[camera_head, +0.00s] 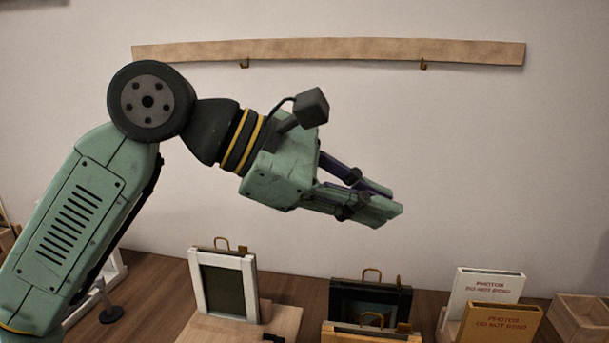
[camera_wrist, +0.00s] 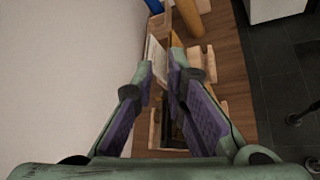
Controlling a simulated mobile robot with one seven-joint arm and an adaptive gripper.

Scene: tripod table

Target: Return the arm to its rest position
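My green and purple gripper (camera_head: 388,205) is in mid-air in front of the wall, to the right of my raised arm, and points right and slightly down. In the wrist view my gripper (camera_wrist: 161,66) has its two fingertips apart, with a narrow gap between them. Nothing is held in the gap; the tabletop things seen through it are farther away. My gripper is above the table and touches nothing that I can see.
A wooden rail (camera_head: 330,50) with two hooks is on the wall. Below stand a white frame (camera_head: 197,288), a dark frame (camera_head: 402,303), white (camera_head: 485,287) and tan (camera_head: 502,320) photo boxes, and a wooden box (camera_head: 585,318). The air around my gripper is clear.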

